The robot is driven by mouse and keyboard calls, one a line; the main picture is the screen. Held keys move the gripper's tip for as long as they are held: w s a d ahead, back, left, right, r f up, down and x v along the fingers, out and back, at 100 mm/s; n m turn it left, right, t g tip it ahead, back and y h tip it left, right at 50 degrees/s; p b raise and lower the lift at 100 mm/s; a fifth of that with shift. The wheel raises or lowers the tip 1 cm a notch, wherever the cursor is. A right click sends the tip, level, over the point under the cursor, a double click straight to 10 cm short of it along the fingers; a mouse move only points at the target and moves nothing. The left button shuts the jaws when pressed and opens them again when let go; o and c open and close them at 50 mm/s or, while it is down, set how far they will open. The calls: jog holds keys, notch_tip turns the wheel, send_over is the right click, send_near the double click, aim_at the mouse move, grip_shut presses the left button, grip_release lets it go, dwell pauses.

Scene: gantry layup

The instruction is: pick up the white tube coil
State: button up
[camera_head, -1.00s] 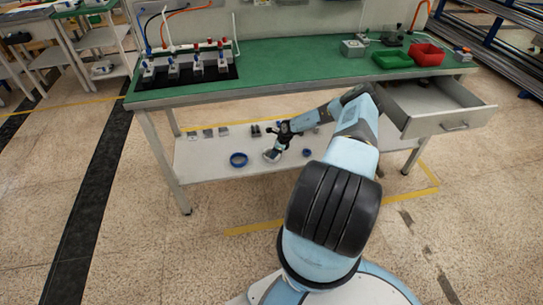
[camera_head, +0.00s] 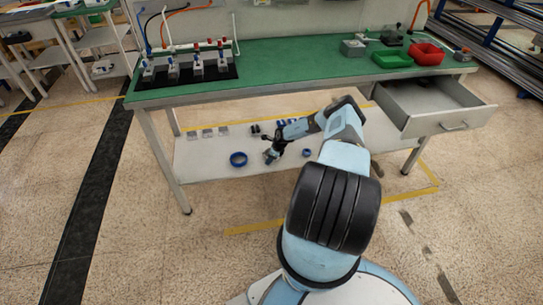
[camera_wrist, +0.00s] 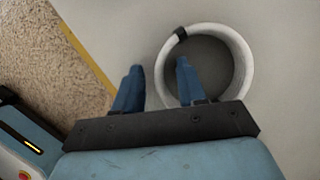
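The white tube coil (camera_wrist: 243,52) is a round white ring with a black band at its upper left, lying on a pale grey surface in the wrist view. My gripper (camera_wrist: 160,68) is open, its two blue fingers apart. In the picture the right finger overlaps the inside of the ring and the left finger is outside, with the ring's left wall between them. I cannot tell how high the fingertips are above the surface. In the head view my gripper (camera_head: 270,157) is over the lower shelf (camera_head: 205,168) of the green-topped bench, and I cannot make out the coil there.
A blue ring (camera_head: 238,159) lies on the shelf left of my gripper, and a smaller blue ring (camera_head: 307,153) lies to its right. Several small parts line the back of the shelf. The bench top (camera_head: 290,55) is above my gripper. An open drawer (camera_head: 440,105) juts out at right.

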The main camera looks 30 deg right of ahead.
grip_shut()
dwell(0.4)
